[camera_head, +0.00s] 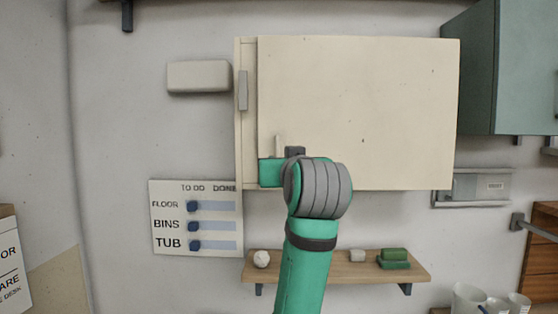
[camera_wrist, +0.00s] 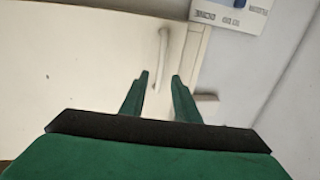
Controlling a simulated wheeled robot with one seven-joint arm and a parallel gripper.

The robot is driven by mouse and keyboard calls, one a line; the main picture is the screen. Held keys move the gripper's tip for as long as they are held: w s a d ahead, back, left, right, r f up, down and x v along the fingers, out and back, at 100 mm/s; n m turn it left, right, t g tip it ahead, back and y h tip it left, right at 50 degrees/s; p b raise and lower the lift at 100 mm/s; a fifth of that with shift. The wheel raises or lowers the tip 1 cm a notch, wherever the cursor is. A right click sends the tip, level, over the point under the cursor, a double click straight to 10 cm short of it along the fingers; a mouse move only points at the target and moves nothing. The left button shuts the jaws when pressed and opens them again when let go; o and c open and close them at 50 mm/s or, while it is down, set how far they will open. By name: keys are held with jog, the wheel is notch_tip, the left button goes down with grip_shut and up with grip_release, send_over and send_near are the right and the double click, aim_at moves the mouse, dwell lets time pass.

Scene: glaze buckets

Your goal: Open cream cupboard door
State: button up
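The cream cupboard door (camera_head: 360,105) is on the wall in the middle of the head view and looks shut. It also fills the left of the wrist view (camera_wrist: 75,65). Its slim pale upright handle (camera_head: 278,144) is near the door's lower left corner. In the wrist view the handle (camera_wrist: 163,45) lies ahead of my gripper (camera_wrist: 161,76), its near end between the two green fingertips. My gripper is open, fingers apart on either side of the handle's line. I cannot tell whether they reach around it. In the head view my wrist hides the fingers.
A grey upright piece (camera_head: 243,90) is on the cupboard's left edge. A TO DO/DONE board (camera_head: 197,235) hangs lower left. A wooden shelf (camera_head: 335,268) with small items is below. A teal cupboard (camera_head: 505,70) is at upper right.

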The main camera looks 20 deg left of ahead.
jog(key=x, duration=0.5)
jog(key=shift+w+a, duration=0.3)
jog(key=shift+d, duration=0.1)
grip_shut()
